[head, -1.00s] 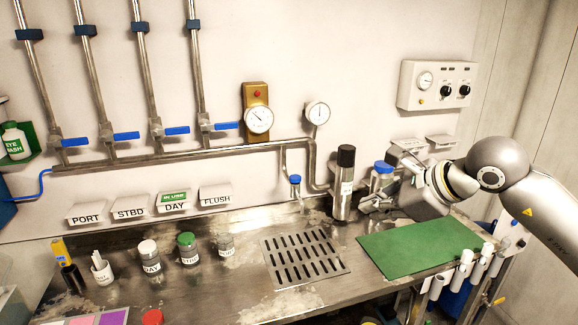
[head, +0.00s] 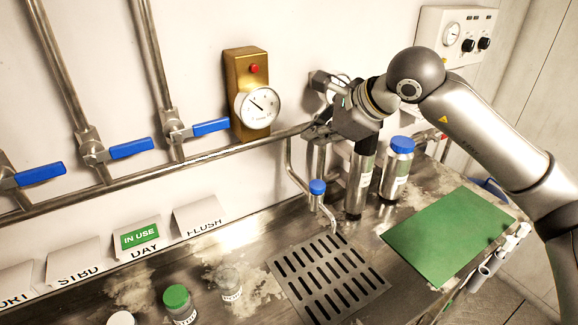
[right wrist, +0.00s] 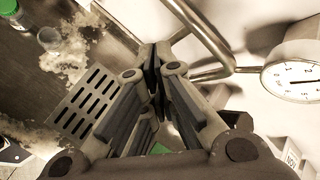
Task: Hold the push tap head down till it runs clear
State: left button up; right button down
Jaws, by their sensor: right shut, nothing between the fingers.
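The push tap (head: 317,187) has a blue head on a short metal body, with a spout over the drain grate. No flow from the spout can be made out. My right gripper (head: 312,132) is shut and empty. It is in front of the wall pipe, above the blue head and apart from it. In the right wrist view its closed fingertips (right wrist: 155,66) point toward the bench and pipe, and the tap head cannot be seen there. My left gripper is not in view.
The slotted drain grate (head: 330,278) lies below the spout. A steel cylinder (head: 360,180) and a blue-capped bottle (head: 397,170) stand right of the tap. A gauge (head: 257,106) is on the wall. A green mat (head: 447,235) lies bare at right.

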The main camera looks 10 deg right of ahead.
jog(key=b, duration=0.4)
send_over(314, 186)
notch_tip(314, 186, down, 7)
jog(key=shift+s+f, duration=0.1)
jog(key=shift+f, duration=0.05)
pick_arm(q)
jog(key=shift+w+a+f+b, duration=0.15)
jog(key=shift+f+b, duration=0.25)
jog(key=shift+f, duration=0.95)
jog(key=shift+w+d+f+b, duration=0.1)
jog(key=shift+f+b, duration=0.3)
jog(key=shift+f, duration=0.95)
pick_arm(e)
jog(key=shift+f, duration=0.65)
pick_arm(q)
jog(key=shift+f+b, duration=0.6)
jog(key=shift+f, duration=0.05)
pick_arm(e)
jog(key=shift+f, duration=0.4)
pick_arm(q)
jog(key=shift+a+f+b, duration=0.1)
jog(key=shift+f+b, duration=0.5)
pick_arm(e)
jog(key=shift+f, duration=0.55)
